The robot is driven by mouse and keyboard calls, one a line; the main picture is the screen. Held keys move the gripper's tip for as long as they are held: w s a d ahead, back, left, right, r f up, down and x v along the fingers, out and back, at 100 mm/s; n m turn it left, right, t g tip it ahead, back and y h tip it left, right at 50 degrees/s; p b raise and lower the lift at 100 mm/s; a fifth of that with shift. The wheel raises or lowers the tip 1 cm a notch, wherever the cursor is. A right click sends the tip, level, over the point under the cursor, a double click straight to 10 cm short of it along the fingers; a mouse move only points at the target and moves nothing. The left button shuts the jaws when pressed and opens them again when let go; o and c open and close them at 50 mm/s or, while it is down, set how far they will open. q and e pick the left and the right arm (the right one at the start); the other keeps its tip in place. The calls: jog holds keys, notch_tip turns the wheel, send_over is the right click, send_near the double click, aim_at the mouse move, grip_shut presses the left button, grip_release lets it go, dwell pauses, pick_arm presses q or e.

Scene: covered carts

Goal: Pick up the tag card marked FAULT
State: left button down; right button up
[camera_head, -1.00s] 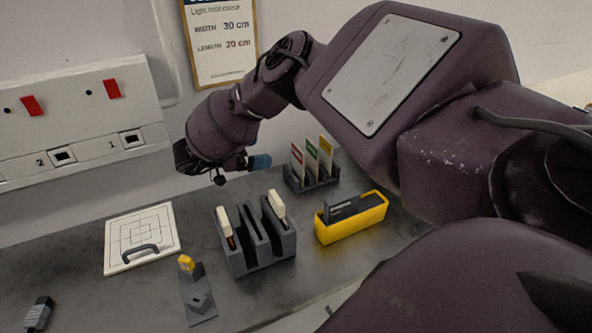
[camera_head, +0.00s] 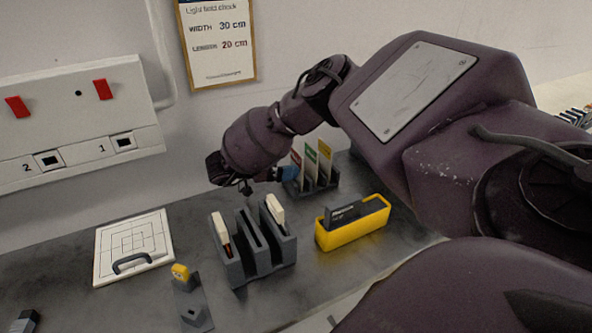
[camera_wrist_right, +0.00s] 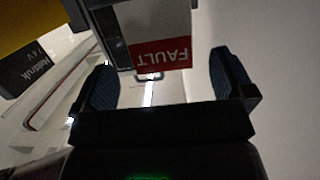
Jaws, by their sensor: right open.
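The FAULT card (camera_wrist_right: 164,53) shows in the right wrist view, its red band and white lettering upside down between my spread fingers. In the head view it appears to be the red-topped card (camera_head: 296,158), standing leftmost in a dark grey rack (camera_head: 322,189) beside a green-topped card (camera_head: 310,158) and a yellow-topped card (camera_head: 324,153). My right gripper (camera_head: 286,174) is at the rack's left side; the wrist view shows it open (camera_wrist_right: 166,82), with dark blue finger pads on either side of the red band. No contact with the card can be made out. My left gripper is not in view.
A yellow holder (camera_head: 352,236) with a dark item stands in front of the rack. A white gridded plate (camera_head: 134,246) lies farther left. The wall is close behind the rack.

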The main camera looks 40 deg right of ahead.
jog(key=shift+x, duration=1.45)
jog(key=c, duration=0.9)
